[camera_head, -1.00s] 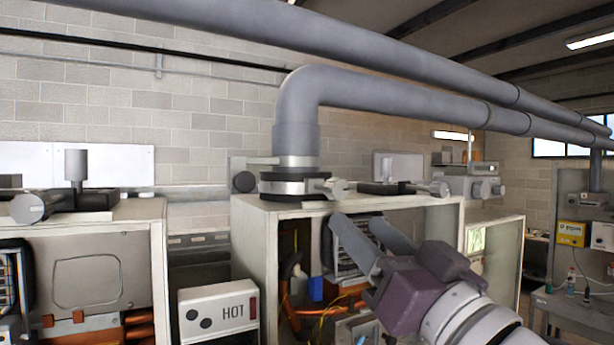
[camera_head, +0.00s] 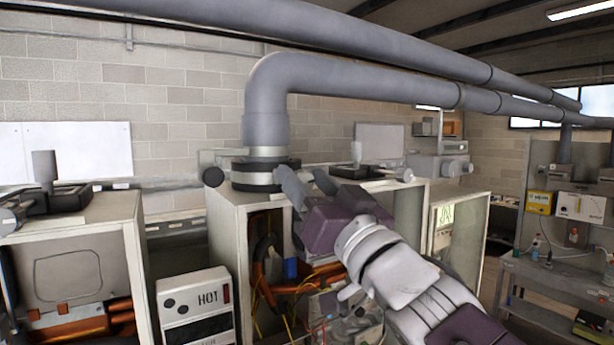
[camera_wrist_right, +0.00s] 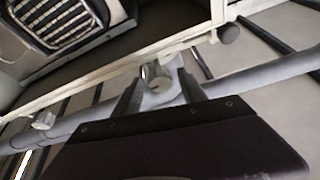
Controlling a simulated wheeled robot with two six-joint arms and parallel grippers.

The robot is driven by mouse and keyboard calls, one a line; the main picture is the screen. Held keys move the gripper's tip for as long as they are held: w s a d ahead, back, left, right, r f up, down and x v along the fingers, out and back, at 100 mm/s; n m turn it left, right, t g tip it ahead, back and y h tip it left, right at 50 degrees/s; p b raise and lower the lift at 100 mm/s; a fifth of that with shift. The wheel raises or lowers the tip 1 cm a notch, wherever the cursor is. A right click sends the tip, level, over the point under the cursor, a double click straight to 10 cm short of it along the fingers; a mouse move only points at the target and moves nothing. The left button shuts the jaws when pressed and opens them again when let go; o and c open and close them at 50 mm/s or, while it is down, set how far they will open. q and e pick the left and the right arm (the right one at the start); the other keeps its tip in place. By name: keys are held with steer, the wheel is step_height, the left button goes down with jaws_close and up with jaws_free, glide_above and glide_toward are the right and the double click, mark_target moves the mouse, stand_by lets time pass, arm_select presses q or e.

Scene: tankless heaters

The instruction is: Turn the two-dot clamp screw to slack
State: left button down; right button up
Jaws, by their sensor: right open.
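A metal clamp band (camera_head: 255,178) wraps the foot of the vertical flue pipe on the middle heater cabinet. Its screw was visible earlier on the band's right side; my right gripper (camera_head: 307,180) now covers it in the head view. In the right wrist view, a round slotted screw head (camera_wrist_right: 157,78) lies between the two fingertips of the right gripper (camera_wrist_right: 160,86). The jaws are open around it, with no clear contact. Other screws show on the right (camera_head: 408,175) and at the left edge (camera_head: 9,225). No dot marks are readable. My left gripper is out of view.
The open middle cabinet (camera_head: 222,235) holds orange pipes and loose wires below the gripper. A white HOT box (camera_head: 194,305) stands left of it. The grey flue pipe (camera_head: 268,110) rises close to the gripper's left. A workbench (camera_head: 545,280) stands at the right.

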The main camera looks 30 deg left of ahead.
steer(key=c, duration=0.4)
steer(key=shift+a, duration=0.1)
jaws_close()
steer(key=shift+w+n+g+p, duration=0.1)
steer(key=shift+n+g+p, duration=0.5)
steer(key=shift+n+p, duration=0.55)
steer(key=shift+n+g+y+p, duration=0.3)
steer(key=shift+n+g+p, duration=0.3)
steer(key=shift+n, duration=0.55)
steer(key=shift+f+n+g+p, duration=0.1)
steer(key=shift+n+g+p, duration=0.3)
steer(key=shift+n, duration=0.6)
steer(key=shift+f+n+g+y, duration=0.15)
steer(key=shift+n+g+y, duration=0.15)
steer(key=shift+n+g, duration=0.95)
steer(key=shift+a+n, duration=0.1)
steer(key=shift+n, duration=0.55)
steer(key=shift+o, duration=2)
jaws_free()
steer(key=shift+w, duration=0.1)
